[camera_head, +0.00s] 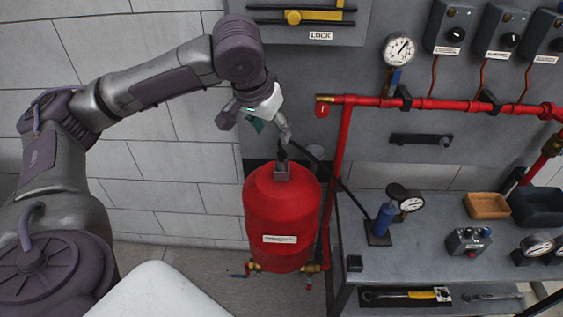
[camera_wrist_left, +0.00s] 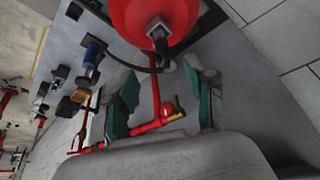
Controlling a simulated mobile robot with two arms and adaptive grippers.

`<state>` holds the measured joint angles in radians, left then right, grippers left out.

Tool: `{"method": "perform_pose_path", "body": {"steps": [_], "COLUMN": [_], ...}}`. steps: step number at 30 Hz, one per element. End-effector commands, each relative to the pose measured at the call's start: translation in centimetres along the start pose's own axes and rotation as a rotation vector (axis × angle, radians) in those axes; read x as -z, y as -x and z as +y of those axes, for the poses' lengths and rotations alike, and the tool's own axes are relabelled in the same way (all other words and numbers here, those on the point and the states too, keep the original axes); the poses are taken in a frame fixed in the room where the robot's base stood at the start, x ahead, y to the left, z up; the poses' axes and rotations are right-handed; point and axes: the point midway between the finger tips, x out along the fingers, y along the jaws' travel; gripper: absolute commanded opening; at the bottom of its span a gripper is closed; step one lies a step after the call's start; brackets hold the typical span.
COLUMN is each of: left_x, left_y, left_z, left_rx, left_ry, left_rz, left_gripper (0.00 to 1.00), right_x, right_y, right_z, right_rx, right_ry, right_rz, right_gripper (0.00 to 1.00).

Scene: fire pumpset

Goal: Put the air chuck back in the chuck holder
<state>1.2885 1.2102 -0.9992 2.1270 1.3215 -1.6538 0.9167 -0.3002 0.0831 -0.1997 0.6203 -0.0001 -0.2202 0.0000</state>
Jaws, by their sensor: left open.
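The air chuck (camera_head: 282,153) is a small dark piece standing above the chuck holder (camera_head: 282,173), a grey square bracket at the top of the red tank. Its lower end appears to sit in the holder; how deep it sits is hidden. In the left wrist view the holder (camera_wrist_left: 158,30) shows as a grey square with a dark opening, and the chuck (camera_wrist_left: 163,60) is beside it with a black hose. My left gripper (camera_head: 257,125) is open just above the chuck. In the wrist view its fingers (camera_wrist_left: 165,100) are wide apart and hold nothing. My right gripper is not in view.
The red tank (camera_head: 283,215) stands below my left gripper. A red pipe (camera_head: 338,165) rises to its right. The black hose (camera_head: 345,187) runs to a blue cylinder with a gauge (camera_head: 383,218) on the grey bench. The white block wall (camera_head: 165,195) side is clear.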

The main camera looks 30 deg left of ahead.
Motion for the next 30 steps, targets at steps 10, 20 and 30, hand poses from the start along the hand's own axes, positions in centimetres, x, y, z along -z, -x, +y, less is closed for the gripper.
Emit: {"method": "perform_pose_path", "body": {"steps": [10, 20, 30], "left_x": [-0.1, 0.0, 0.2], "left_y": [-4.3, -8.2, -12.5], "left_z": [-0.4, -0.4, -0.3], "left_rx": [0.004, 0.003, 0.004], "left_ry": [0.019, 0.016, 0.016], "left_rz": [-0.008, -0.002, -0.004], "left_gripper": [0.55, 0.55, 0.55], "right_x": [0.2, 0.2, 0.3], "right_y": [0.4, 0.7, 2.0], "right_z": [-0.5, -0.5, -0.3], "right_rx": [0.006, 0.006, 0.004], "right_ry": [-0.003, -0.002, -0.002], "right_rz": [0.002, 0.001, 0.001], "right_gripper": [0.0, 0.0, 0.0]}}
